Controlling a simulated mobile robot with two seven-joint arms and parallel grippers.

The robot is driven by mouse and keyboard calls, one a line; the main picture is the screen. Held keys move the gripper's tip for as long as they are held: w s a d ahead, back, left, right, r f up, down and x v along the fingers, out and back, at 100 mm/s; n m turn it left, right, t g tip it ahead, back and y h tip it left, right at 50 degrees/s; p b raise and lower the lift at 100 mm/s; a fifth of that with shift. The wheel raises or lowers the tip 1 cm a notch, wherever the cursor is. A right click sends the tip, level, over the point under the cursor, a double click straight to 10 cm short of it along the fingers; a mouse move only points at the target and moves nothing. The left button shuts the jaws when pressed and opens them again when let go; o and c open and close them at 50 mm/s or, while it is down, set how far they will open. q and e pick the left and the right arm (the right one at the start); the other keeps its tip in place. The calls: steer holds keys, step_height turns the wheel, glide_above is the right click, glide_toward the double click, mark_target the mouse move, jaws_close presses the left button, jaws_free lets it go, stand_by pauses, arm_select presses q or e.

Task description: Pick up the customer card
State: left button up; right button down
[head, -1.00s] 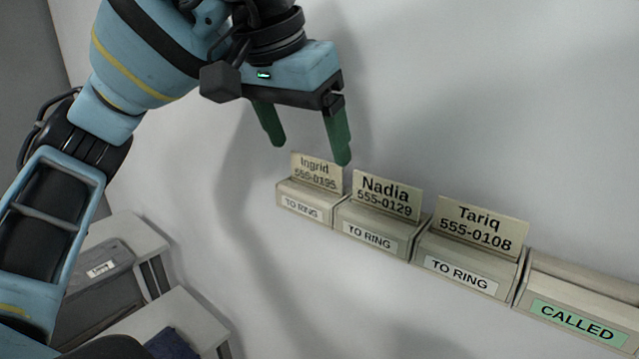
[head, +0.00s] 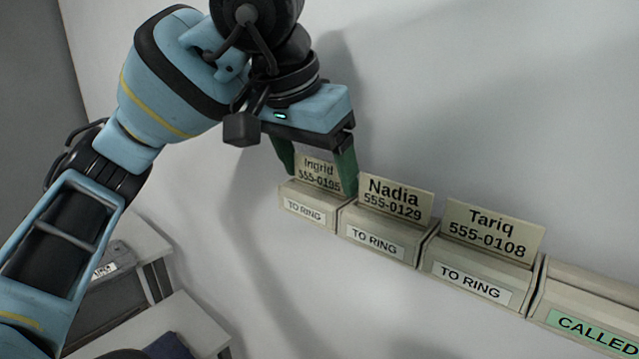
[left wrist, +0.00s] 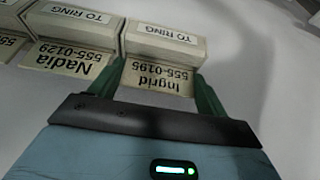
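The Ingrid card (head: 319,172) stands upright in the leftmost holder marked TO RING (head: 306,207) on the wall. My left gripper (head: 318,182) is at this card, its green fingers apart, one at each side edge. The left wrist view also shows the Ingrid card (left wrist: 157,80) between the two fingers (left wrist: 160,92). I cannot tell whether the fingers touch its edges. The Nadia card (head: 394,199) and the Tariq card (head: 492,233) stand in holders to the right. My right gripper is out of view.
A holder with a green CALLED label (head: 590,322) is at the far right; no card shows in its visible part. The right finger is close to the Nadia card. Pale furniture (head: 160,325) stands at the lower left. The wall above the cards is clear.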

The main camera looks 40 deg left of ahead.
arm_select(q)
steer(key=shift+c, duration=0.2)
steer(key=shift+r, duration=0.5)
step_height(320, 180, up, 3)
steer(key=shift+s+p, duration=0.1)
steer(key=shift+p, duration=0.35)
steer(key=s+a+r+p, duration=0.1)
steer(key=s+a, duration=0.1)
steer(key=s, duration=1.3)
steer(key=shift+s+p, duration=0.35)
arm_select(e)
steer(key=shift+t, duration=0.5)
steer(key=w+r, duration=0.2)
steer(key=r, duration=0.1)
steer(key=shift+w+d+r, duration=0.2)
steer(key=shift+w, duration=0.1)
arm_select(q)
steer(key=shift+a, duration=0.1)
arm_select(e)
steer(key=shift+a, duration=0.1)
